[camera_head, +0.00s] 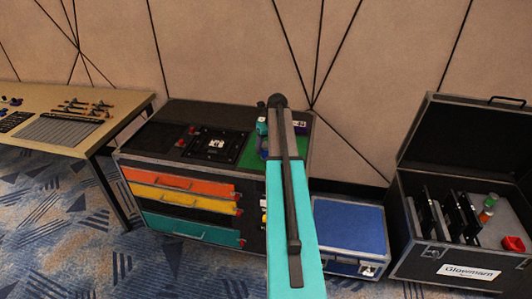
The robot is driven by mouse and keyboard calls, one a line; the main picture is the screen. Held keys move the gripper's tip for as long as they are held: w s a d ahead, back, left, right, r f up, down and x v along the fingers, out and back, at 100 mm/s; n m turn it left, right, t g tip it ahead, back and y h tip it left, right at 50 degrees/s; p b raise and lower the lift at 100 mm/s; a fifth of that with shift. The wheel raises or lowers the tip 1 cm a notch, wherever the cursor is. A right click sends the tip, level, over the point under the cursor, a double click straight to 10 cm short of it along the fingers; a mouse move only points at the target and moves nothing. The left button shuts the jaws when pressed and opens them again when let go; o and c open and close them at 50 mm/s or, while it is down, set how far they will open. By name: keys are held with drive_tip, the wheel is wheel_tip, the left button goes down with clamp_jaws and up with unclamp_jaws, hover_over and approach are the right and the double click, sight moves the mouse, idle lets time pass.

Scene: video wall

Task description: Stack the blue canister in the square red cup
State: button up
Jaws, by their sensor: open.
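A small red open-topped container (513,243), which looks like the square red cup, sits at the right inside the open black case. I cannot make out the blue canister for certain. Small blue items (15,101) lie on the table at the far left, too small to identify. My arm rises from the bottom middle and reaches over the black cabinet. My gripper is not distinguishable; the arm hides what is beyond its end. A teal piece shows beside the arm over the cabinet, and I cannot tell what it is.
The black cabinet (150,150) has orange, yellow and teal drawers and a green mat (252,153) on top. A blue-lidded case (350,228) stands right of it. The open black case (408,225) holds dark upright panels and orange and green canisters (488,208). Patterned carpet is free in front.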

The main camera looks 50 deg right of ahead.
idle(0.3)
drive_tip(key=c, duration=1.2)
drive_tip(key=shift+r, duration=0.2)
drive_tip(key=shift+c, duration=0.2)
drive_tip(key=shift+r+b, duration=0.55)
drive_tip(key=shift+r, duration=0.6)
drive_tip(key=s+a+r+b, duration=0.1)
drive_tip(key=s+a, duration=0.1)
drive_tip(key=s, duration=0.5)
drive_tip(key=s+a+r+b, duration=0.1)
drive_tip(key=s+a+b, duration=0.1)
drive_tip(key=s, duration=0.6)
drive_tip(key=shift+a+r, duration=0.15)
drive_tip(key=shift+a, duration=0.35)
drive_tip(key=shift+s, duration=0.1)
